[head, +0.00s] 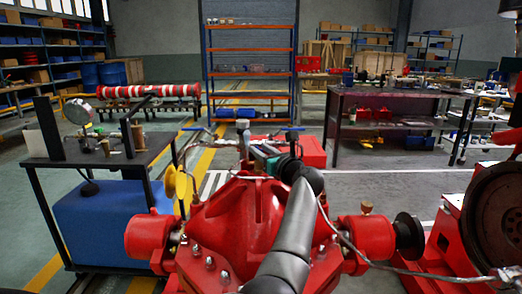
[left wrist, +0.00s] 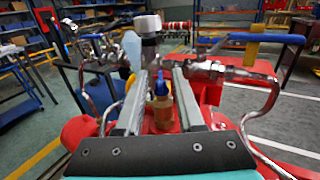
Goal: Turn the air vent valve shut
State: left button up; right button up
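A small brass valve with a blue top (left wrist: 162,110) stands upright on the red pump casing in the left wrist view; it looks like the air vent valve. My left gripper (left wrist: 160,72) is open, its two grey fingers on either side of this valve with visible gaps. I cannot tell how deep the fingers reach around it. In the head view my left gripper (head: 267,158) is over the top of the red pump (head: 240,215), and it and my arm hide the brass valve. My right gripper is in neither view.
Metal pipework with a blue lever (left wrist: 255,38) and a grey cylindrical fitting (left wrist: 148,24) lies just beyond the fingers. Thin bent tubes run down both sides. A black bench with a gauge (head: 79,112) and a blue tank (head: 105,220) stand left of the pump.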

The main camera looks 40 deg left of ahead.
pick_arm(q)
jog(key=c, duration=0.6)
dwell(0.4)
